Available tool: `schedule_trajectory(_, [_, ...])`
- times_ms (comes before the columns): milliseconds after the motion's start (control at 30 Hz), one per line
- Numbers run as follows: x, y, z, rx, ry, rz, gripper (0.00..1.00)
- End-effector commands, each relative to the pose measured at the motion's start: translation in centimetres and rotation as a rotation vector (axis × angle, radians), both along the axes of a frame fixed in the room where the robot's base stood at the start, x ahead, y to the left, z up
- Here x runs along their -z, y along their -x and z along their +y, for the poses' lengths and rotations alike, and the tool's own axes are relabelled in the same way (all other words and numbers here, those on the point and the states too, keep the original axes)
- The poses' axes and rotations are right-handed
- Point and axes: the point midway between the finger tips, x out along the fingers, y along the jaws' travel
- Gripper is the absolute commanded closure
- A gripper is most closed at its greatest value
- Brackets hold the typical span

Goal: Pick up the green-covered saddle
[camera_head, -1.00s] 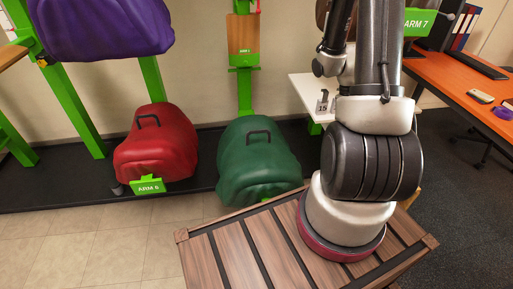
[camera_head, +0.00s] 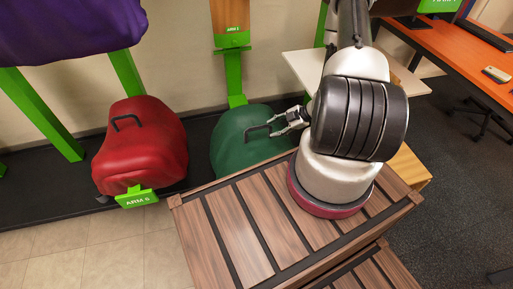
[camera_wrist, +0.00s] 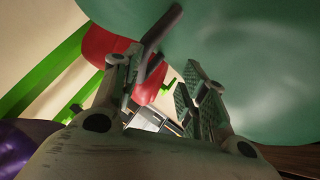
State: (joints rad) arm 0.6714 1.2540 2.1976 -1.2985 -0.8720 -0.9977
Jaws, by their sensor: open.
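The green-covered saddle (camera_head: 232,151) sits low by the wall, behind the slatted wooden top, which hides its lower right part. Its dark handle (camera_head: 257,130) stands on top. My gripper (camera_head: 279,122) is open at the right end of this handle, reaching in from the right. In the wrist view the green cover (camera_wrist: 258,60) fills the upper right. The dark handle (camera_wrist: 162,27) slants down close to the left finger of my open gripper (camera_wrist: 163,85). I cannot tell whether it lies fully between the fingers.
A red-covered saddle (camera_head: 140,155) with a green label stands to the left, apart from the green one. A purple-covered saddle (camera_head: 70,25) is raised at upper left. A green post (camera_head: 235,80) rises behind the green saddle. A white shelf (camera_head: 305,66) is at the right.

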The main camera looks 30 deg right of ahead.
Motion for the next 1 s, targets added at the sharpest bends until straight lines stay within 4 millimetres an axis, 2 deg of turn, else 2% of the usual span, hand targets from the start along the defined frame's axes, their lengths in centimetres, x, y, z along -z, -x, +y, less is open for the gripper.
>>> schedule_trajectory(100, [-1.4, -1.1, 0.8, -0.04, -0.018, -0.101, 0.57])
schedule_trajectory(233, [-2.1, -1.8, 1.1, -0.063, -0.014, -0.168, 0.57])
schedule_trajectory(467, [-0.7, -3.0, 2.7, -0.076, -0.005, -0.176, 0.57])
schedule_trajectory(733, [1.7, -4.8, 5.4, -0.076, -0.005, -0.173, 0.57])
schedule_trajectory(1000, [2.5, -5.6, 6.1, -0.071, -0.004, -0.172, 0.57])
